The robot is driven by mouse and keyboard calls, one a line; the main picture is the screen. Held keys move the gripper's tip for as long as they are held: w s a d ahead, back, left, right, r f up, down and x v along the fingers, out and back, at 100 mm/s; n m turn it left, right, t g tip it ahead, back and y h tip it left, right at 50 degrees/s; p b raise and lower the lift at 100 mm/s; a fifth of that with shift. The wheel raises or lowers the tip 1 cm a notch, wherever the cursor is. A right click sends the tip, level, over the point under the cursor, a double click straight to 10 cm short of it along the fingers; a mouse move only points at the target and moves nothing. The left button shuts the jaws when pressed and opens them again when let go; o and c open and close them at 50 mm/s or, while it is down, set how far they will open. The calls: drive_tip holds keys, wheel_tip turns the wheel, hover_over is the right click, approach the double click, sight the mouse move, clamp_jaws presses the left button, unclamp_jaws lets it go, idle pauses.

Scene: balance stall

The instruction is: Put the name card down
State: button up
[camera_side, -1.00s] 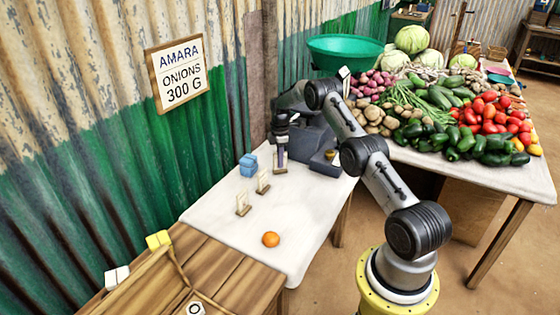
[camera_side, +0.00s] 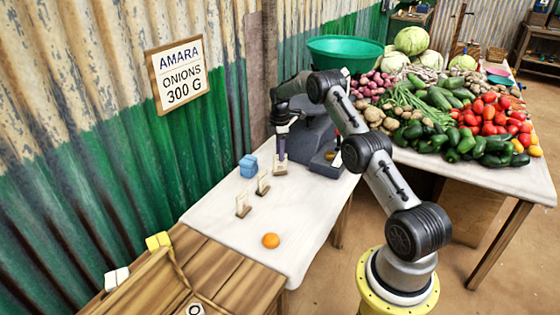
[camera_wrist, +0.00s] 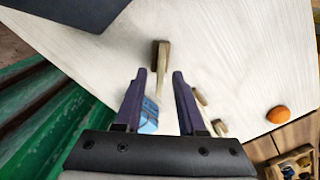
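A small cream name card in a wooden foot (camera_side: 280,169) stands upright on the white table (camera_side: 310,205), at the far end of a row of similar cards. My gripper (camera_side: 281,157) is just above it, pointing down. In the wrist view the card's wooden foot (camera_wrist: 161,54) lies just beyond my fingertips, and the card shows edge-on between them. My gripper (camera_wrist: 160,74) is open there, with a gap on each side of the card. The card's face is hidden from the wrist view.
Two more cards (camera_side: 263,185) (camera_side: 243,206) stand nearer the front. A blue box (camera_side: 249,166) is left of the row, an orange (camera_side: 271,240) at the table's front. A dark grey scale (camera_side: 318,140) stands close behind and right of my gripper.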

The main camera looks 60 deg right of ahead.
wheel_tip(320, 180, up, 8)
drive_tip(key=shift+f, duration=0.15)
drive_tip(key=s+a+r+m+t, duration=0.1)
drive_tip(key=s+a+r+m, duration=0.15)
drive_tip(key=a+r, duration=0.75)
drive_tip(key=s+a+r+m+t, duration=0.1)
drive_tip(key=s+a+r, duration=0.3)
drive_tip(key=a+r, duration=0.65)
drive_tip(key=s+a+r+m+t, duration=0.1)
drive_tip(key=s+a+m, duration=0.1)
drive_tip(key=s+a, duration=0.55)
drive_tip(key=s+a+r+m+t, duration=0.2)
drive_tip(key=s+a, duration=0.3)
drive_tip(key=s, duration=0.6)
drive_tip(key=s+a+f+m, duration=0.1)
drive_tip(key=s+a+f, duration=0.2)
drive_tip(key=s, duration=0.4)
drive_tip(key=shift+s+f+t, duration=0.3)
drive_tip(key=shift+f, duration=0.3)
